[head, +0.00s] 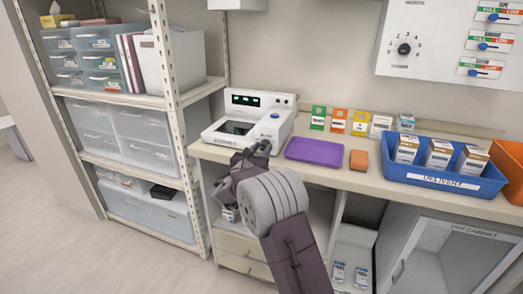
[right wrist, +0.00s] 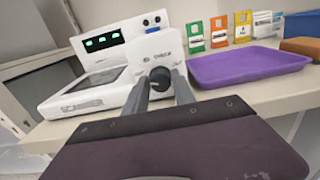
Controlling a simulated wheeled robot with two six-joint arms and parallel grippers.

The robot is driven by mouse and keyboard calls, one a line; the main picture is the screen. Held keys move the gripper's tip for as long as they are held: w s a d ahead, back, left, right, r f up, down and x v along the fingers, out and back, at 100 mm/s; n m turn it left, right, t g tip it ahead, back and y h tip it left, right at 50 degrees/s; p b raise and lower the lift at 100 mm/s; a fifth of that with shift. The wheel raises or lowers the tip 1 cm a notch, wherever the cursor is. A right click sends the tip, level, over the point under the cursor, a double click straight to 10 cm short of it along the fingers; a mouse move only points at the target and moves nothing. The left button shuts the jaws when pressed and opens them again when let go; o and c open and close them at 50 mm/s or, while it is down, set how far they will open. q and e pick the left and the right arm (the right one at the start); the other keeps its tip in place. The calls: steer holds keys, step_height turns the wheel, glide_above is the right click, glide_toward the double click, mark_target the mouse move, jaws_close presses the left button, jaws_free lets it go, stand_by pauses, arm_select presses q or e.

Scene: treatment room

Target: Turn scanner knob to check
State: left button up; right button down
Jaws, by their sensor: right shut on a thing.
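The white scanner (head: 238,127) stands on the counter left of the middle in the head view, with a dark glass plate and a display with green marks. It also shows in the right wrist view (right wrist: 112,72). Its dark round knob (right wrist: 160,79) is on the front right face, under a small label. My right gripper (right wrist: 163,84) is shut on the knob, one finger on each side. In the head view my right gripper (head: 258,150) is at the scanner's front right corner and hides the knob. My left gripper is not in view.
A purple tray (head: 314,152) and an orange block (head: 358,160) lie right of the scanner. Several small packets stand behind them. A blue bin (head: 440,178) with boxes is further right. A shelf rack (head: 165,100) stands close on the left.

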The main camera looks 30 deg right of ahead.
steer(key=shift+f+m+b, duration=0.25)
steer(key=shift+m+b, duration=0.05)
steer(key=shift+b, duration=0.3)
steer(key=m+b, duration=0.7)
steer(key=b, duration=0.2)
steer(key=m+b, duration=0.6)
steer(key=b, duration=0.3)
steer(key=shift+s+d+f+m+b, duration=0.1)
steer(key=shift+s+f+m+b, duration=0.1)
steer(key=shift+m+b, duration=0.2)
steer(key=shift+r+m+b, duration=0.15)
steer(key=shift+m+b, duration=1.2)
steer(key=shift+m, duration=0.25)
steer(key=c, duration=1.1)
jaws_free()
steer(key=shift+o, duration=0.2)
steer(key=shift+r, duration=0.1)
steer(key=v, duration=0.9)
